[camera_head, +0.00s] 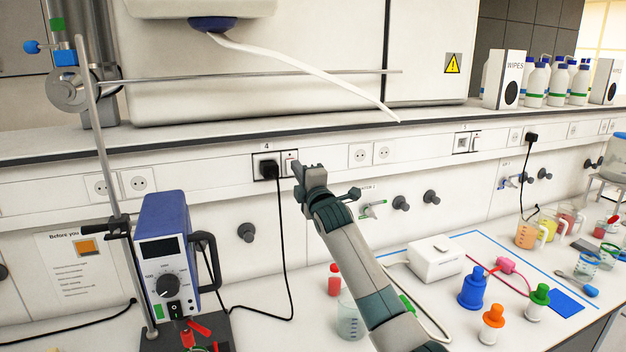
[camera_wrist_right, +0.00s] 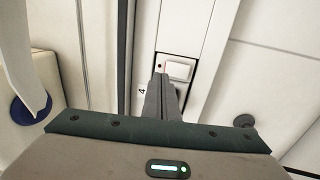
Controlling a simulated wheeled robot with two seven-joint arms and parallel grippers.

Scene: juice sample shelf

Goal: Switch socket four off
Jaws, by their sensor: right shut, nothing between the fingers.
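Socket four (camera_head: 264,160) is on the wall rail under the label "4", with a black plug (camera_head: 268,170) in it and a cable hanging down. Its white rocker switch (camera_head: 290,160) sits just right of the plug. In the right wrist view the switch (camera_wrist_right: 180,69) shows just beyond the fingertips, with a small dark dot beside it. My right gripper (camera_head: 299,169) is shut and empty, its tips right at the switch's lower right. The closed fingers also show in the right wrist view (camera_wrist_right: 161,82). I cannot tell whether they touch the switch. My left gripper is not in view.
A blue power unit (camera_head: 165,245) and a metal stand rod (camera_head: 100,130) stand at left. A shelf edge (camera_head: 200,148) runs above the rail. Wall knobs (camera_head: 400,202) stick out to the right. A white box (camera_head: 435,258) and coloured bottles stand on the bench below.

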